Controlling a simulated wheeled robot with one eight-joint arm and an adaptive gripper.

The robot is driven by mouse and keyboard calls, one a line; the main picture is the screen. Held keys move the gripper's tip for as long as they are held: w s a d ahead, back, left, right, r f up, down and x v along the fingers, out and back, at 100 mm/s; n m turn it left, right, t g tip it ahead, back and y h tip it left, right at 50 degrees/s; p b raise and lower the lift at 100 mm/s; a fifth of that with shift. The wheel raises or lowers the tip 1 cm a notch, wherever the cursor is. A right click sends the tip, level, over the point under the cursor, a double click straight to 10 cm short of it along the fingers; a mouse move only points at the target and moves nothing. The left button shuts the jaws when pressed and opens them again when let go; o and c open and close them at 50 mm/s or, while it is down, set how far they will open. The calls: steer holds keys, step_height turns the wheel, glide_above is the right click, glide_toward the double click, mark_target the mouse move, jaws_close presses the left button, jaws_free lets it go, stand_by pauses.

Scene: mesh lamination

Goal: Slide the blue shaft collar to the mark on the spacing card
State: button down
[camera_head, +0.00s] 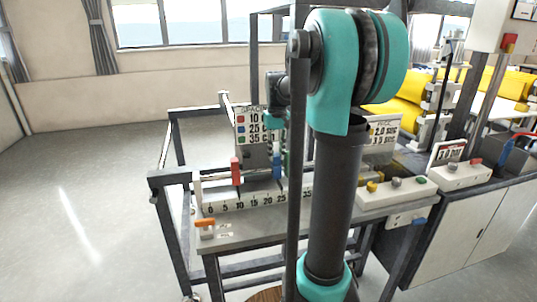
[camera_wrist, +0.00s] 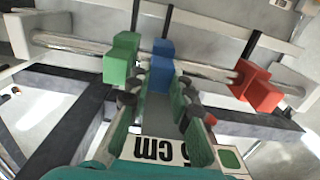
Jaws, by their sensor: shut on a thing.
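The blue shaft collar (camera_head: 277,166) sits on the rail above the ruler, near the 20 to 25 numbers. In the wrist view the blue collar (camera_wrist: 162,64) is between the fingertips of my gripper (camera_wrist: 160,86), which is shut on it. The spacing card (camera_head: 250,124) stands behind the rail, with red 10, blue 25 and green 35 rows. Its lower edge shows in the wrist view (camera_wrist: 165,148). My arm hides much of my gripper and the ruler's right part in the head view.
The red collar (camera_head: 235,170) is on the rail near 10. The green collar (camera_wrist: 119,62) is close beside the blue one in the wrist view. The ruler (camera_head: 232,200) lies in front. A button box (camera_head: 398,197) stands at the right.

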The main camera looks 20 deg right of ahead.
steer(key=shift+d, duration=0.2)
steer(key=c, duration=1.6)
jaws_free()
steer(key=shift+d, duration=0.1)
steer(key=shift+c, duration=0.2)
